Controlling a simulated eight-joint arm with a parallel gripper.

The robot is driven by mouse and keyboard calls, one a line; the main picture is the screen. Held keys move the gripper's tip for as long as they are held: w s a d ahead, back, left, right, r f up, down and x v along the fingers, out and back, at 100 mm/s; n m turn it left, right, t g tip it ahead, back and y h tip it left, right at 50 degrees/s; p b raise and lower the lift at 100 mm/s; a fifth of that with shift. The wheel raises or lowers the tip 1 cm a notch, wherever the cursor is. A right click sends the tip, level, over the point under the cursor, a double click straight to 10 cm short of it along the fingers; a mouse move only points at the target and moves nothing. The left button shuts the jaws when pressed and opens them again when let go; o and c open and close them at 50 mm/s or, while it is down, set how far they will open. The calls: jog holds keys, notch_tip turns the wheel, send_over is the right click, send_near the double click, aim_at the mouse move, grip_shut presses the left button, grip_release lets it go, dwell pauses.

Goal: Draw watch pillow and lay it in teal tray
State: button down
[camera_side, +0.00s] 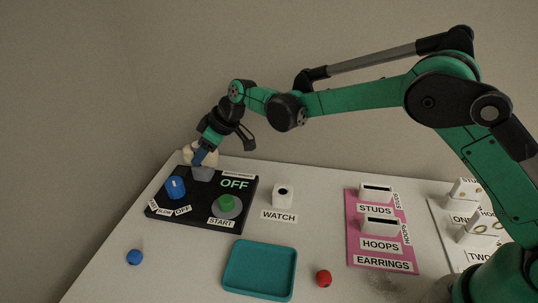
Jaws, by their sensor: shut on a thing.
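My gripper (205,151) is at the back left of the table, low over the rear of a black panel. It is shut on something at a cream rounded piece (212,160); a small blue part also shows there. The gripper partly hides these, so I cannot tell clearly whether the cream piece is the watch pillow. A grey cup-like holder (203,174) stands just below on the panel; I cannot tell whether the piece touches it. The teal tray (261,242) lies empty at the front middle. A white block with a dark opening (283,196) stands behind the WATCH label.
A blue ball (134,257) and red ball (323,278) lie in front. A pink earring board (367,238) and white stands (466,190) occupy the right.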

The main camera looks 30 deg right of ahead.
jog(key=shift+r, duration=0.7)
dwell(0.7)
jog(key=shift+r, duration=1.85)
jog(key=shift+s, duration=0.1)
jog(key=shift+s+a+r, duration=0.1)
jog(key=shift+s+r, duration=0.1)
jog(key=shift+r, duration=0.15)
jog(key=s+a+r+n, duration=0.2)
jog(key=s+r, duration=0.7)
jog(key=s, duration=0.1)
notch_tip(320, 180, up, 4)
jog(key=f+n+g+y, duration=0.1)
jog(key=n+g, duration=0.1)
send_over(266, 269)
jog(key=shift+y, duration=0.3)
notch_tip(266, 269, down, 19)
jog(key=shift+f, duration=0.1)
jog(key=shift+f, duration=0.1)
